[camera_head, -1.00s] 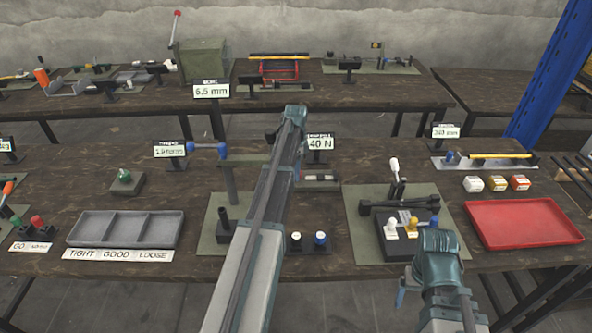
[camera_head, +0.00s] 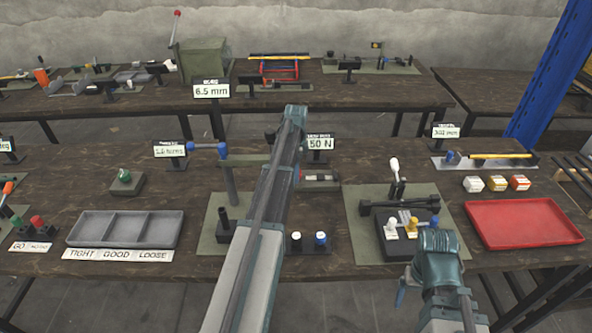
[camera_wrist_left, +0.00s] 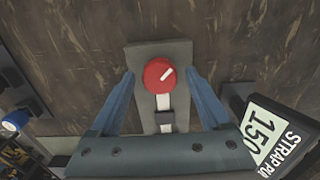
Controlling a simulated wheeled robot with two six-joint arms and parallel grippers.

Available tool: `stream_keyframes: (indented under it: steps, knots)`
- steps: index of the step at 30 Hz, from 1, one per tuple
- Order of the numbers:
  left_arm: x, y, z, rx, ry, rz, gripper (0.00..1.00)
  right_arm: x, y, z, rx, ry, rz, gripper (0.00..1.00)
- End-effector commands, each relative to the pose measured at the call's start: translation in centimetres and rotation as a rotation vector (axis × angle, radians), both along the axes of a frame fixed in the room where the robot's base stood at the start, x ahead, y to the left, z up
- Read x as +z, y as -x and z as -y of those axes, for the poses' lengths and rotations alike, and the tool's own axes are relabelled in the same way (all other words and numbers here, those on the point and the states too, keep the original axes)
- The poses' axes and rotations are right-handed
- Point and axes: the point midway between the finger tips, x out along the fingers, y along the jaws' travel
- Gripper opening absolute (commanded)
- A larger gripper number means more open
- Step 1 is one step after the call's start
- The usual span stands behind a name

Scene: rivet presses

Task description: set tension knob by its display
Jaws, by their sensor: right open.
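The red knob (camera_wrist_left: 159,75) with a white pointer line sits on a grey plate (camera_wrist_left: 150,52) in the left wrist view. In the head view my left arm hides the knob and fingertips. My right gripper (camera_head: 405,285) is open at the front right.
A three-part grey tray (camera_head: 125,229) lies at the left and a red tray (camera_head: 522,222) at the right. A green mat (camera_head: 360,225) with a lever press lies near my right gripper. Other displays stand along the back of the table.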

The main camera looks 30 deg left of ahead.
Motion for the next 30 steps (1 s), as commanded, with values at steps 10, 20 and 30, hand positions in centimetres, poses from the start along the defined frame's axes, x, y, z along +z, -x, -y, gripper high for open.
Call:
stream_keyframes:
  steps: [10, 20, 30]
  knots:
    - [0.1, 0.0, 0.0, 0.000, 0.000, 0.000, 0.84, 0.1, 0.0, 0.0, 0.000, 0.000, 0.000, 0.84]
    - [2.4, 0.0, 0.0, 0.000, 0.000, 0.000, 0.84, 2.4, 0.0, 0.0, 0.000, 0.000, 0.000, 0.84]
    - [7.4, 0.0, 0.0, 0.000, 0.000, 0.000, 0.84, 7.4, 0.0, 0.0, 0.000, 0.000, 0.000, 0.84]
